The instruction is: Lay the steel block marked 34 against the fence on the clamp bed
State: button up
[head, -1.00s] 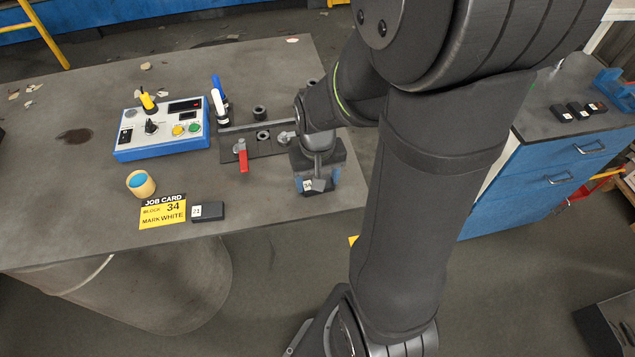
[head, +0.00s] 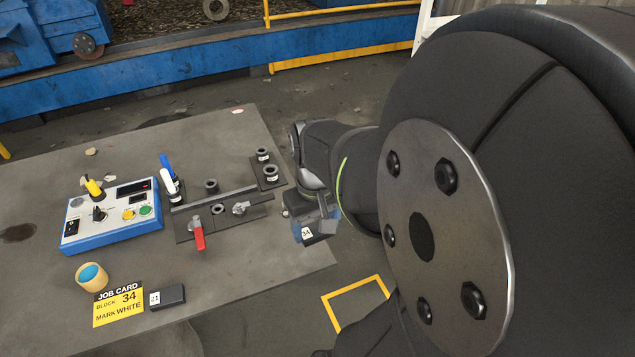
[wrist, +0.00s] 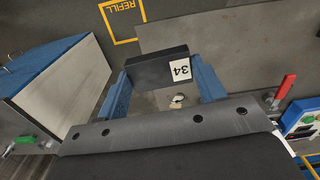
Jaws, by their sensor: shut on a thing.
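The dark steel block marked 34 (head: 321,226) is in my gripper (head: 311,222), at the right edge of the table in the head view. In the wrist view the block (wrist: 150,70) spans between the two blue fingers of my gripper (wrist: 162,82), its white 34 label facing the camera. The dark clamp bed (head: 222,222) lies on the table to the left of the block, apart from it. A long raised bar, the fence (head: 200,200), runs along its back. A red lever (head: 198,235) and a metal clamp knob (head: 240,208) are on the bed.
A block marked 21 (head: 168,297), job card (head: 118,303) and paint cup (head: 91,277) are in front. A blue cabinet (wrist: 55,85) shows in the wrist view.

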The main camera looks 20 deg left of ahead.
jog(key=shift+w+d+r, duration=0.2)
jog(key=shift+d+r, duration=0.2)
jog(key=shift+d, duration=0.2)
jog(key=shift+w+d+r, duration=0.2)
jog(key=shift+d+r, duration=0.15)
jog(key=shift+d, duration=0.25)
jog(key=shift+r, duration=0.1)
jog(key=w+a+r, duration=0.2)
jog(key=w+a, duration=0.2)
jog(key=a, duration=0.7)
send_over(193, 207)
jog(key=s+d, duration=0.1)
jog(key=d, duration=0.2)
jog(key=shift+m, duration=0.4)
jog(key=f, duration=0.7)
jog(key=shift+a+f, duration=0.2)
jog(key=shift+f, duration=0.15)
jog(key=shift+s+a+f, duration=0.15)
jog(key=shift+a+f, duration=0.1)
jog(key=shift+a, duration=0.05)
jog(key=shift+f, duration=1.9)
jog(key=shift+f, duration=0.15)
